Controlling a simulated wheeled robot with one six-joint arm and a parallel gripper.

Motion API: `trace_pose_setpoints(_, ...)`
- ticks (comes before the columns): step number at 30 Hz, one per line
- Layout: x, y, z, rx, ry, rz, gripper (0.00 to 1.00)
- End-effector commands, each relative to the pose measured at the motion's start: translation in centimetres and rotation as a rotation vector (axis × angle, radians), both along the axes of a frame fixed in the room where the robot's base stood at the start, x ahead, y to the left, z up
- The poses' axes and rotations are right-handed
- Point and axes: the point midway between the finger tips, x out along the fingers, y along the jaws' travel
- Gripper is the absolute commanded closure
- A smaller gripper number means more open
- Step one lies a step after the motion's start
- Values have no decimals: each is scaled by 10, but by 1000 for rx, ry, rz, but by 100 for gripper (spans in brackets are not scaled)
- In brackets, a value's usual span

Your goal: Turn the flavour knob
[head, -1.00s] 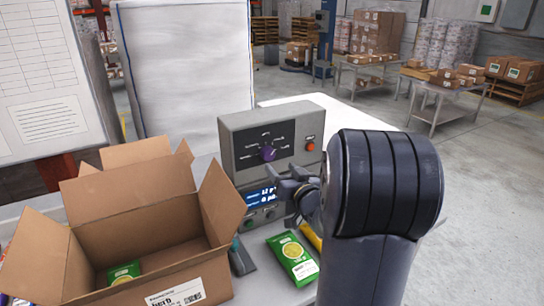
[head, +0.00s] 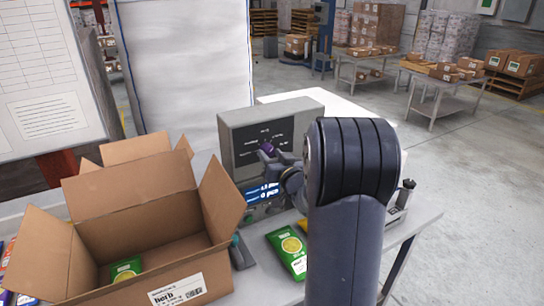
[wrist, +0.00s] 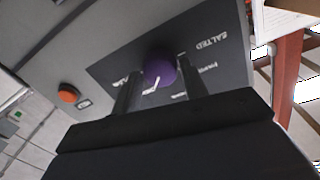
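The flavour knob (head: 267,149) is purple and round, on the dark panel of a grey control box (head: 228,126). In the wrist view the knob (wrist: 159,66) has a white pointer line towards the lower left. Printed labels surround it; "SALTED" reads at the upper right, others are partly covered. My gripper (wrist: 159,72) is open, with one dark finger on each side of the knob. Whether the fingers touch it I cannot tell. In the head view my gripper (head: 279,160) is just in front of the knob and hides part of the panel.
An orange button (wrist: 68,93) sits on the same box. A blue display (head: 262,193) is below the panel. An open cardboard box (head: 140,225) stands at left; a green packet (head: 288,252) lies on the table in front.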

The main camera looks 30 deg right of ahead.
Motion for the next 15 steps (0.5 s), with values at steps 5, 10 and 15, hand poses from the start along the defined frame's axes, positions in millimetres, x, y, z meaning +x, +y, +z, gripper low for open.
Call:
trace_pose_setpoints(5, 0, 0, 0, 0, 0, 0, 73)
trace_pose_setpoints(10, 0, 0, 0, 0, 0, 0, 87)
trace_pose_setpoints(15, 0, 0, -1, -10, -1, 0, 87)
